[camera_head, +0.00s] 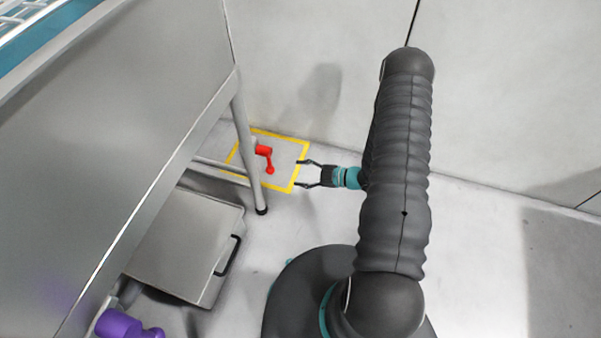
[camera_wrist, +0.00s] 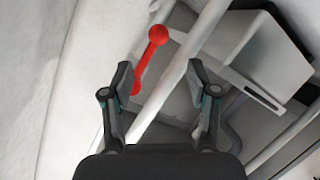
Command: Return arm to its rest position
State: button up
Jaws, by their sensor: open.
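My gripper (camera_head: 309,174) is open and empty in the head view, held out to the left from the end of my arm. In the wrist view its two fingers (camera_wrist: 160,80) stand apart with nothing gripped between them. A red object with a ball-ended lever (camera_head: 269,160) is just left of the gripper in the head view, inside a yellow square outline (camera_head: 293,184). The red lever (camera_wrist: 152,58) also shows beyond the fingers in the wrist view, partly hidden low down by the left finger.
A metal table (camera_head: 150,110) fills the left, its leg (camera_head: 247,150) close to the red lever. A grey box with a black handle (camera_head: 180,245) is under it. A purple object (camera_head: 118,325) is at bottom left. A wall (camera_head: 300,60) stands behind. Floor at right is clear.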

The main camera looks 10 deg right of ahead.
dwell(0.3)
jog(key=s+a+n+g+y, duration=0.1)
jog(key=s+a+n+g, duration=0.3)
jog(key=s+n, duration=0.85)
jog(key=s+d+r+m+h, duration=0.1)
jog(key=s+r+m+h, duration=0.2)
jog(key=r+m, duration=0.7)
jog(key=s+d+r+m+t+h+p, duration=0.1)
jog(key=s+r+m+h, duration=0.3)
jog(key=r+m, duration=0.6)
jog(key=s+d+r+m+t+h, duration=0.1)
jog(key=s+d+r+m+h, duration=0.2)
jog(key=r, duration=2.2)
jog(key=s+m+h, duration=0.1)
jog(key=m+h, duration=0.2)
jog(key=m, duration=0.5)
jog(key=shift+s+r+h, duration=0.2)
jog(key=shift+r+h, duration=0.1)
